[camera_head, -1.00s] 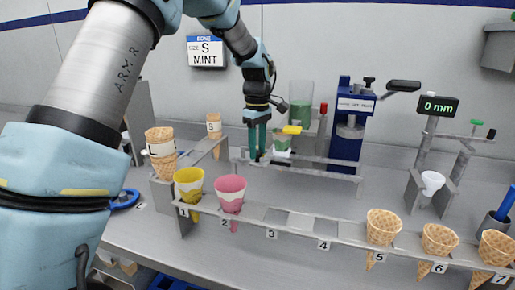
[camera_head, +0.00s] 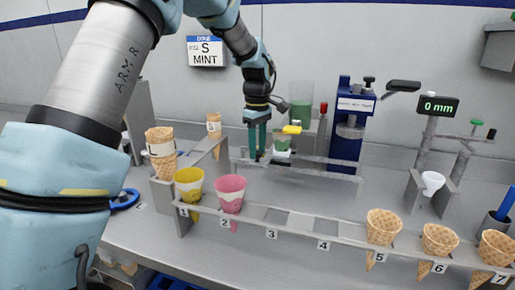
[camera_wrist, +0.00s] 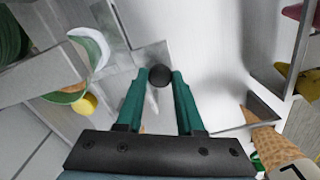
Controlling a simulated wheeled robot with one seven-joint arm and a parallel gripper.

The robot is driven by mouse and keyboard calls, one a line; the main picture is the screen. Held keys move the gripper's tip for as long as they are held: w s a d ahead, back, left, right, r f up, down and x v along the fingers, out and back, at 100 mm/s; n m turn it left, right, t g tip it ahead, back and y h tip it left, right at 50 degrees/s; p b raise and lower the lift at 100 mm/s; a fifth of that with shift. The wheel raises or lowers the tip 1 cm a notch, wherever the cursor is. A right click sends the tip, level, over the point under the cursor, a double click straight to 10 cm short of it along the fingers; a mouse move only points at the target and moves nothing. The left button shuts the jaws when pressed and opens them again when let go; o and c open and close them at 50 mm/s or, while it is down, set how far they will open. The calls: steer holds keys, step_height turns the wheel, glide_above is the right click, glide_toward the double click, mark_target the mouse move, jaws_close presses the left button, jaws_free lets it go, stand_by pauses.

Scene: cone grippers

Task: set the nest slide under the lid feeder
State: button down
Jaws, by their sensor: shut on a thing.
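My gripper (camera_head: 257,156) points down at the left end of the pale rails (camera_head: 325,175). In the wrist view, my gripper (camera_wrist: 159,82) is shut on a round black knob (camera_wrist: 159,75), which seems to belong to the nest slide. The slide's body is hard to make out. A clear tube with green contents (camera_head: 301,108), apparently the lid feeder, stands behind and to the right of my gripper. A cup with green in it (camera_head: 282,143) sits just right of my fingers, below a yellow tab (camera_head: 292,129). I cannot tell whether the cup is in the nest.
A blue press (camera_head: 346,135) stands right of the tube. A numbered rack (camera_head: 300,224) in front holds yellow (camera_head: 188,180) and pink (camera_head: 230,188) cones at left, and waffle cones (camera_head: 384,226) at right. Stacked cones (camera_head: 161,152) stand left. A display (camera_head: 438,107) reads 0 mm.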

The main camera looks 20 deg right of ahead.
steer(key=s+d, duration=0.3)
steer(key=shift+s+d, duration=0.2)
steer(key=shift+d, duration=0.1)
steer(key=c, duration=0.5)
jaws_free()
steer(key=shift+w, duration=0.1)
